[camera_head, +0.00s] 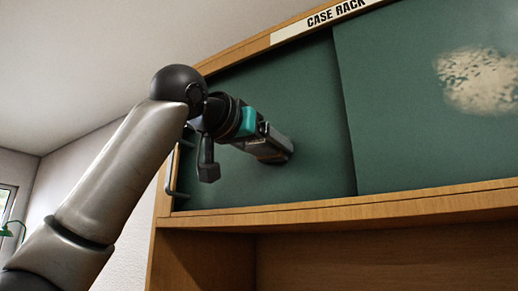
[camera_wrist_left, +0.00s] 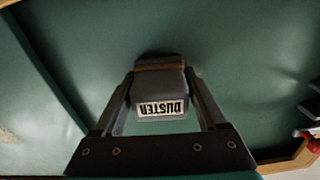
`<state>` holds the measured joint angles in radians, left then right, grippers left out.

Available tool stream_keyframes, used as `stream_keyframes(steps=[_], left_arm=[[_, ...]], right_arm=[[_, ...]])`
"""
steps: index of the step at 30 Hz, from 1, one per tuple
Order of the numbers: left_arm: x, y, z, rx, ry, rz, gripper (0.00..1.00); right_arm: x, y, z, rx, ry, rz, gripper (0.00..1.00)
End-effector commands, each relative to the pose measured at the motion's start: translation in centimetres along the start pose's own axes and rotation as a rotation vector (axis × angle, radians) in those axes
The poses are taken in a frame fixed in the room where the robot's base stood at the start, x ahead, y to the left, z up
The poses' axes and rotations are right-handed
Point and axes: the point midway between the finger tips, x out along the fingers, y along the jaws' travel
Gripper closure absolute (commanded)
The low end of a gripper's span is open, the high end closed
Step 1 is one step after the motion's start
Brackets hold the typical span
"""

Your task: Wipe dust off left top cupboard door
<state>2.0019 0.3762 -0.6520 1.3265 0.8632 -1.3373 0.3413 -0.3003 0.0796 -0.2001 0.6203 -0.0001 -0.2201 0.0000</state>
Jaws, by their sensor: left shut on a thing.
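The left top cupboard door (camera_head: 310,110) is a dark green panel in a wooden frame, and it shows no clear dust patch in the head view. My left gripper (camera_head: 274,148) is at the middle of this door. In the left wrist view it is shut on a grey duster (camera_wrist_left: 160,82) with a white label reading "DUSTER". The duster's far face is against or very close to the green door (camera_wrist_left: 245,55). The surface behind the duster is hidden. My right gripper is not in view.
The right green door (camera_head: 400,140) bears a pale dust patch (camera_head: 480,80). A metal handle (camera_head: 173,180) is at the left door's left edge. A wooden ledge (camera_head: 340,208) runs below, over an open compartment.

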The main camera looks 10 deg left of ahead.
Motion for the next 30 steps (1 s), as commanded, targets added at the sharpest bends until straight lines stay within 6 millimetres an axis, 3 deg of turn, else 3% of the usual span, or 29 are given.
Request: stream_keyframes(steps=[6, 12, 30], left_arm=[[0.1, 2.1, -0.2, 0.002, 0.002, 0.002, 0.7], [0.4, 2.6, -0.3, -0.001, 0.001, 0.002, 0.7], [0.2, -1.4, 0.1, -0.001, -0.001, -0.002, 0.7]], right_arm=[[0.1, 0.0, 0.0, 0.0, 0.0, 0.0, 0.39], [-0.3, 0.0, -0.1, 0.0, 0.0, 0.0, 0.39], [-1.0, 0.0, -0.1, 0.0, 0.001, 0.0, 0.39]])
